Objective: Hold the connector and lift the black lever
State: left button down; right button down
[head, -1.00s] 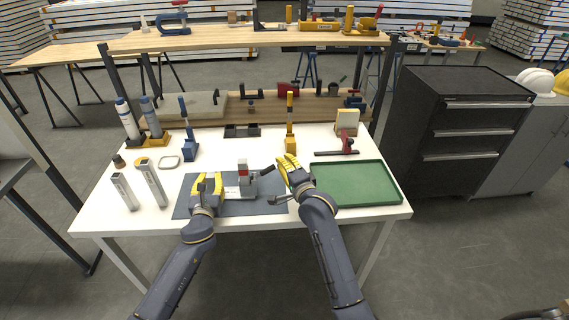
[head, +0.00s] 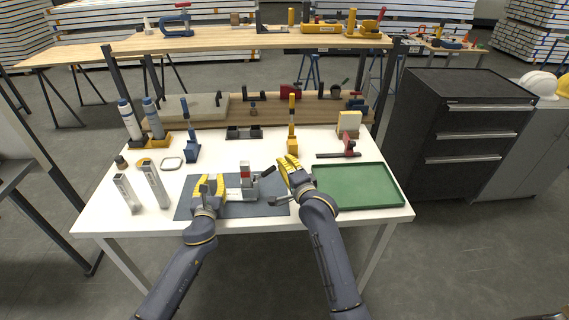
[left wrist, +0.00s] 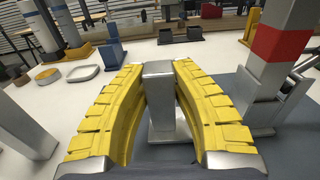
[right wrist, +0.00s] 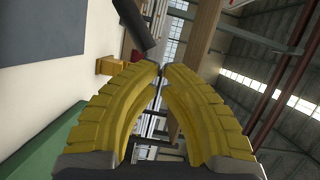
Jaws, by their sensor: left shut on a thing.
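The connector (head: 246,184) stands on the dark mat; it is grey and white with a red band, which shows at the right of the left wrist view (left wrist: 282,42). My left gripper (head: 210,180) is at its left side. In the left wrist view its yellow fingers (left wrist: 158,72) are shut on an upright grey block of the connector. The black lever (head: 267,171) sticks out at the connector's right, tilted up. My right gripper (head: 287,162) is just right of the lever. Its fingertips (right wrist: 161,68) meet with nothing visible between them, and the dark lever (right wrist: 134,25) shows just beyond them.
A green tray (head: 400,203) lies at right. A yellow clamp (head: 292,145) and a red clamp (head: 349,146) stand behind my right gripper. A blue clamp (head: 191,150) and grey blocks (head: 126,192) are at left. The mat (head: 188,207) is otherwise mostly clear.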

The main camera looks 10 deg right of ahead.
pick_arm(q)
jog(key=shift+r, duration=0.1)
pick_arm(e)
jog(key=v, duration=0.9)
jog(key=shift+s, duration=0.4)
jog(key=shift+f, duration=0.1)
jog(key=m+t+h, duration=0.2)
jog(key=m+t, duration=0.2)
jog(key=m, duration=0.7)
send_near(266, 174)
jog(key=w+d, duration=0.1)
jog(key=d, duration=0.2)
jog(key=shift+w+f, duration=0.15)
jog(key=shift+w, duration=0.2)
jog(key=shift+d+f+m, duration=0.2)
jog(key=shift+f+m, duration=0.45)
jog(key=shift+m, duration=0.15)
jog(key=shift+h, duration=0.3)
jog(key=shift+f+x, duration=0.2)
jog(key=shift+x, duration=4.75)
